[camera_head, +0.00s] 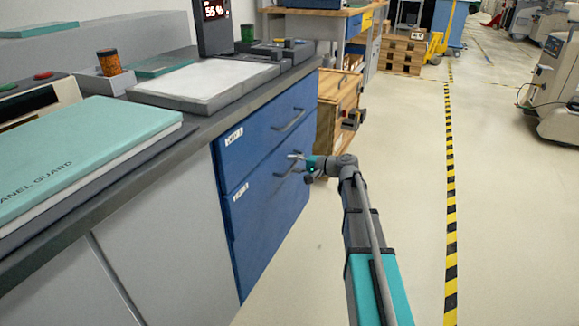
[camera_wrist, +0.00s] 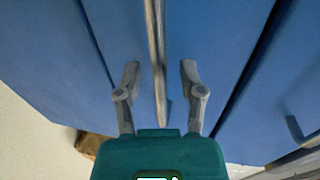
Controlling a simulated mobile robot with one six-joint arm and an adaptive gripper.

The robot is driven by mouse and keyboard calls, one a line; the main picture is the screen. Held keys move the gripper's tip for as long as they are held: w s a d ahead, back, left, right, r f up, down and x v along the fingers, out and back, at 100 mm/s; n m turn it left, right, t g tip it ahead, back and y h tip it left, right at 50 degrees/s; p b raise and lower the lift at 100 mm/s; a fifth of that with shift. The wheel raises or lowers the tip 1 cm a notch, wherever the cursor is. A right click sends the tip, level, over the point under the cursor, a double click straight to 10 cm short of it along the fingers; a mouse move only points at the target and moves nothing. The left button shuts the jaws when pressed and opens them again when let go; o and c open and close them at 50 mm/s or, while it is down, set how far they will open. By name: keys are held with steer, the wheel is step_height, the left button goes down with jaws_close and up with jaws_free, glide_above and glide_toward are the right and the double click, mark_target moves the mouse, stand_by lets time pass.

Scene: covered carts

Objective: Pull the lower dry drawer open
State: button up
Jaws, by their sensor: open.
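The lower blue drawer (camera_head: 262,215) is in the cabinet under the counter, and its front looks flush with the cabinet. It has a small white label whose text I cannot read. Its bar handle (camera_wrist: 155,45) runs upright through the middle of the wrist view; in the head view it is partly hidden by my gripper (camera_head: 294,157). My gripper is open at the handle, with one finger on each side of the bar in the wrist view (camera_wrist: 160,68). Gaps show between the bar and both fingers.
The upper blue drawer (camera_head: 262,125) is shut, and its own handle (camera_wrist: 300,132) shows at the right of the wrist view. The counter above holds a scale (camera_head: 205,85) and a teal panel guard box (camera_head: 80,150). A wooden cabinet (camera_head: 338,100) stands beyond.

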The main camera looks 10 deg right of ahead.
jaws_close()
stand_by(0.3)
